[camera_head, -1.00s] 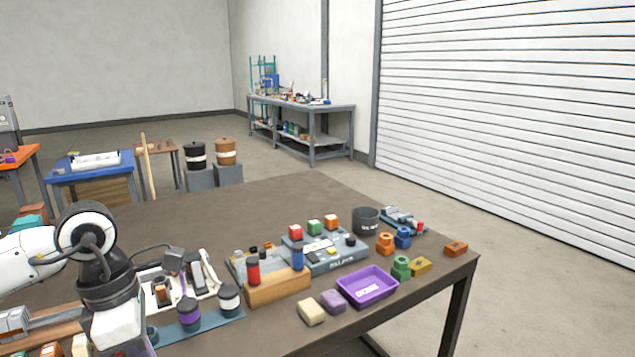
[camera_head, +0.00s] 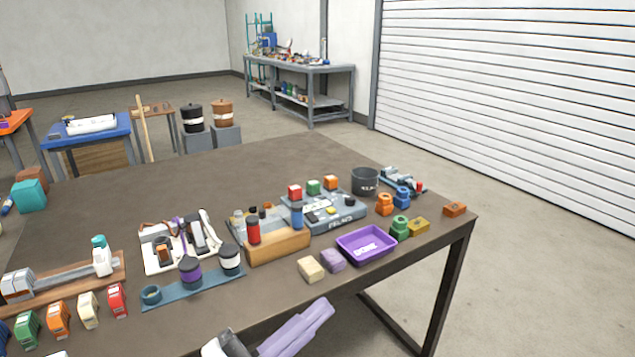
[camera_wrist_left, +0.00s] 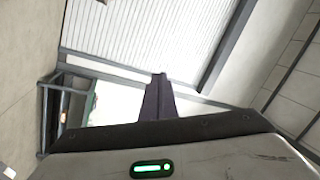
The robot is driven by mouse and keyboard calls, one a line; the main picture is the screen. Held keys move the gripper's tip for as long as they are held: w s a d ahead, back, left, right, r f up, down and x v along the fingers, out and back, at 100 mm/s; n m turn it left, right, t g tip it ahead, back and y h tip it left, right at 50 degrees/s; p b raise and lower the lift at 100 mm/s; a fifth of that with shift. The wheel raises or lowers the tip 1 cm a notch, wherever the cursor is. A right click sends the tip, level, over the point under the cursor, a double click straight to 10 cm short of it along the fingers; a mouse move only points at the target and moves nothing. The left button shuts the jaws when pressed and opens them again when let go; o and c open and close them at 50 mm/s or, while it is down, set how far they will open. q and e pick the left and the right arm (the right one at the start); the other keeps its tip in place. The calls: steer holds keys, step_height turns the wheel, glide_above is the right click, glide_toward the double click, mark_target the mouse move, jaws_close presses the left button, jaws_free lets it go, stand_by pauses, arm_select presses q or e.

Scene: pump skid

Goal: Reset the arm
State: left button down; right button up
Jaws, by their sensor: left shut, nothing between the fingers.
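My left gripper (camera_head: 318,310) shows at the bottom of the head view, with its pale purple fingers together and nothing between them. It is low in front of the table's near edge, apart from the objects on the table. The rest of the left arm is mostly cut off by the bottom of the picture. In the left wrist view the dark, closed fingers (camera_wrist_left: 160,80) point toward the white shutter (camera_wrist_left: 140,35). My right gripper is in neither view.
The brown table (camera_head: 190,180) holds a purple tray (camera_head: 345,248), a wooden block (camera_head: 275,248) with red and blue cylinders, a yellow block (camera_head: 311,268) and several coloured boxes at left. Floor right of the table is clear.

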arm_select(q)
steer(key=s+a+f+n+y, duration=0.1)
steer(key=a+f+n+y, duration=0.25)
steer(key=f, duration=0.25)
steer(key=s+a+f+n+t+y, duration=0.1)
steer(key=a+f+n+y, duration=0.25)
steer(key=f+n, duration=0.2)
steer(key=a+f+n+y, duration=0.3)
steer(key=f+n+y, duration=0.1)
steer(key=f, duration=0.3)
steer(key=s+a+f+n+g+y, duration=0.1)
steer(key=s+a+f+n+g, duration=0.1)
steer(key=s+f, duration=0.5)
steer(key=s+a+f+n+g+y, duration=0.2)
steer(key=s+a+f+n+g, duration=0.1)
steer(key=s+f, duration=0.4)
steer(key=shift+s+a+f+n+g, duration=0.35)
steer(key=shift+s+n, duration=0.2)
steer(key=shift+n, duration=0.25)
